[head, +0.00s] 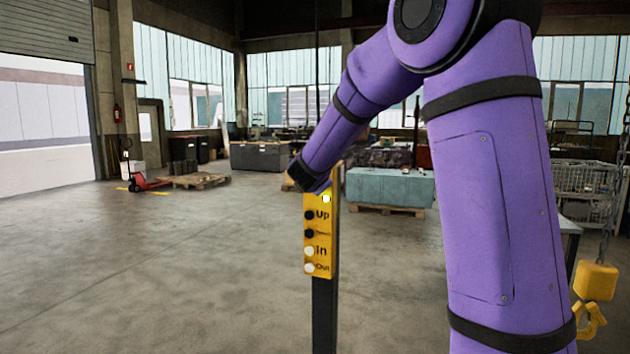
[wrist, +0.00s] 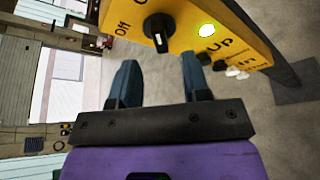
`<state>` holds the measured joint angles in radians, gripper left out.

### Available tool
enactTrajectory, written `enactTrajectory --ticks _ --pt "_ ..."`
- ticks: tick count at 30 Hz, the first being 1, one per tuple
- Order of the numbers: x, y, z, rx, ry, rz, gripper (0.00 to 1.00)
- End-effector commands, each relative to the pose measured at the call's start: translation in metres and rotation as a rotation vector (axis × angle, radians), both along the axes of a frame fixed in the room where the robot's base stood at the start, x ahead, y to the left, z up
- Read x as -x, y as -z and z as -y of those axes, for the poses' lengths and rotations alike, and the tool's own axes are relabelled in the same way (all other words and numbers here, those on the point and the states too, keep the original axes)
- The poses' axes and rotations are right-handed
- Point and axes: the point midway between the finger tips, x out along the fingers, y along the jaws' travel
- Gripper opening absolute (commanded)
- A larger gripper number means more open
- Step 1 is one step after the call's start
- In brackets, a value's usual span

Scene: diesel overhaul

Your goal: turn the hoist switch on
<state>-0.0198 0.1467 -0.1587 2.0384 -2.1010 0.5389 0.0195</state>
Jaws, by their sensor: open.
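The yellow hoist control box (head: 320,250) stands on a dark post, with "Up", "In" and "Out" labels beside its round buttons. In the wrist view the box (wrist: 255,45) shows a black rotary switch (wrist: 158,27) with a white mark. "Off" is printed to its left; another label is cut off at the top edge. In the head view my arm hides the switch and gripper.
A yellow hook block (head: 597,281) hangs on a chain at right. Behind the post are a blue-grey crate (head: 390,188) on a pallet and a wire basket (head: 590,182). A red pallet jack (head: 145,182) stands at left. The floor left of the post is clear.

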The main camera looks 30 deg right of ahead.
Motion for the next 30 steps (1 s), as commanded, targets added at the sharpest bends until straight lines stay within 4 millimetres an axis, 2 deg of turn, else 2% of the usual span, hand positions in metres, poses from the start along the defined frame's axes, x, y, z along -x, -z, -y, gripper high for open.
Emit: enactTrajectory --ticks 6,12,30 --pt "0.03 -0.011 -0.021 -0.001 0.0 0.001 0.43" --pt "0.044 -0.015 -0.031 -0.001 0.001 0.0 0.43" --pt "0.047 -0.016 -0.033 -0.002 0.003 0.0 0.43"
